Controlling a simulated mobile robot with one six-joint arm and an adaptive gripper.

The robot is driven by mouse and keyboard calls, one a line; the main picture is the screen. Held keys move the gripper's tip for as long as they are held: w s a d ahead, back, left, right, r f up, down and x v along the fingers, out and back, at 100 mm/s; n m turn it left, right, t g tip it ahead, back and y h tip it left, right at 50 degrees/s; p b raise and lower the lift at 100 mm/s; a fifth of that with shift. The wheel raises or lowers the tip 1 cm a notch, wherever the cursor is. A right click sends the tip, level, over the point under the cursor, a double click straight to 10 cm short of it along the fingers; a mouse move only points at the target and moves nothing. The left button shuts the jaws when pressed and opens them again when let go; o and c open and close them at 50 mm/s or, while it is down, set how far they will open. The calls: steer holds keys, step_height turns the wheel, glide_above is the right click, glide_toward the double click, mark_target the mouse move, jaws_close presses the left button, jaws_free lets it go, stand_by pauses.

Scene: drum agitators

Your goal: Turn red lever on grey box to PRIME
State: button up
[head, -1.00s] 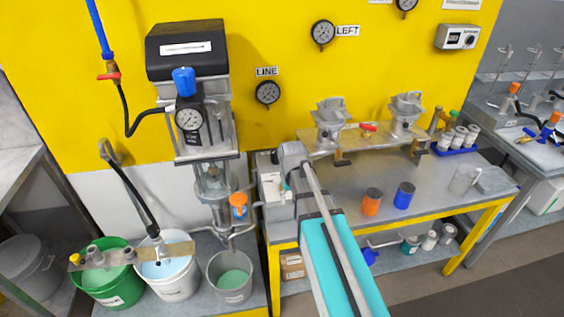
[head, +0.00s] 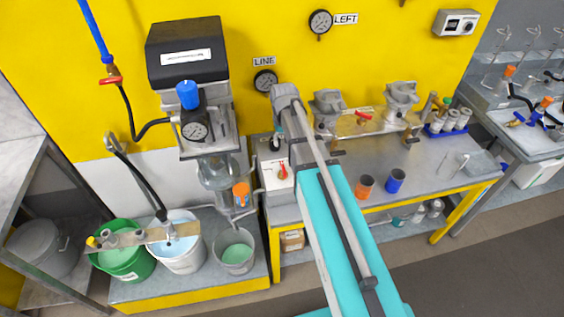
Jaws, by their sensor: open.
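The grey box (head: 278,183) stands at the left end of the grey bench, with a pale face plate on it. Its small red lever (head: 283,171) shows on that plate, tilted; the plate's markings are too small to read. My gripper (head: 276,143) is small and dark in the head view, below the end of my raised arm and just above the box in the picture. It is open, apart from the lever as far as I can tell. My arm hides part of the bench right of the box.
The pump column (head: 210,140) stands left of the box, with an orange-capped valve (head: 241,193) close by. An orange can (head: 364,187) and a blue can (head: 395,181) stand on the bench right of my arm. Several buckets sit lower left.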

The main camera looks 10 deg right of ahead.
mark_target(283, 167)
steer(key=shift+f, duration=0.2)
stand_by(0.3)
step_height(283, 167, down, 13)
steer(key=b, duration=1.4)
steer(key=shift+f, duration=0.2)
jaws_close()
stand_by(0.3)
